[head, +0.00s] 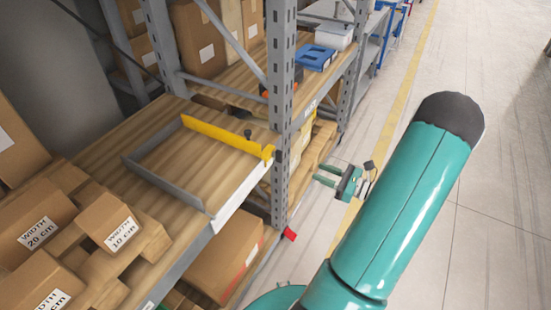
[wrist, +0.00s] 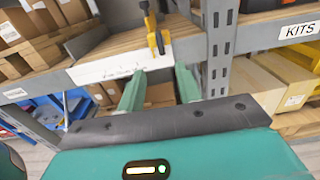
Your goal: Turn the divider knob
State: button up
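A yellow divider bar (head: 215,134) lies across the back of a shallow grey-and-white tray frame (head: 165,182) on the wooden shelf. A small black knob (head: 248,134) stands up near its right end. In the wrist view, the yellow end of the divider (wrist: 153,39) with dark parts on it sits above the white front strip (wrist: 105,66), which carries scale marks. My gripper (head: 317,174) is out in the aisle, right of the rack post, its fingers pointing toward the rack. Its green fingers (wrist: 160,80) are apart and empty, clear of the knob.
A grey perforated rack post (head: 281,110) stands between my gripper and the tray. Cardboard boxes (head: 110,222) crowd the near shelf. A blue bin (head: 315,57) sits on the farther shelf. The aisle floor (head: 490,150) on the right is clear.

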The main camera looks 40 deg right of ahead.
aim_at(282, 157)
jog(key=x, duration=1.4)
jog(key=shift+c, duration=0.4)
grip_shut()
